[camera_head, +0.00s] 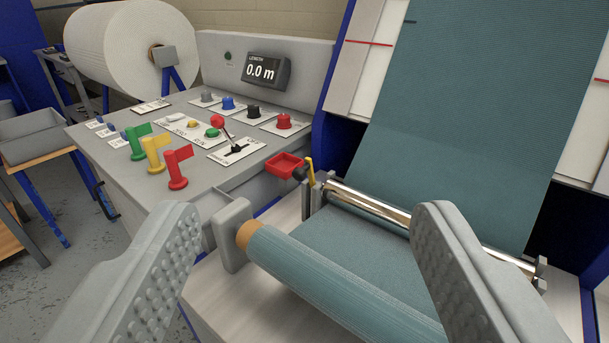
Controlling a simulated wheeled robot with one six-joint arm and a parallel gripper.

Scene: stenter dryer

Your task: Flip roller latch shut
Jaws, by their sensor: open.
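The roller latch appears to be the small yellow lever (310,172) with a dark knob beside it, at the left end of the shiny metal roller (370,205). The yellow lever stands roughly upright next to a grey bracket. Whether it is engaged cannot be told. Teal fabric (460,110) hangs down to the metal roller, and a teal fabric roll (330,275) on a brown core lies in front. My gripper (312,268) is open and empty. Its two studded fingers are in the foreground, left and right, with the fabric roll between them in the picture and the latch beyond.
A grey control panel (130,185) on the left carries coloured buttons, a red-knobbed lever (227,132), and green, yellow and red flags (176,168). A red tray (284,165) sits just left of the latch. A grey holder (231,232) supports the roll's left end. A display (266,70) reads 0.0 m.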

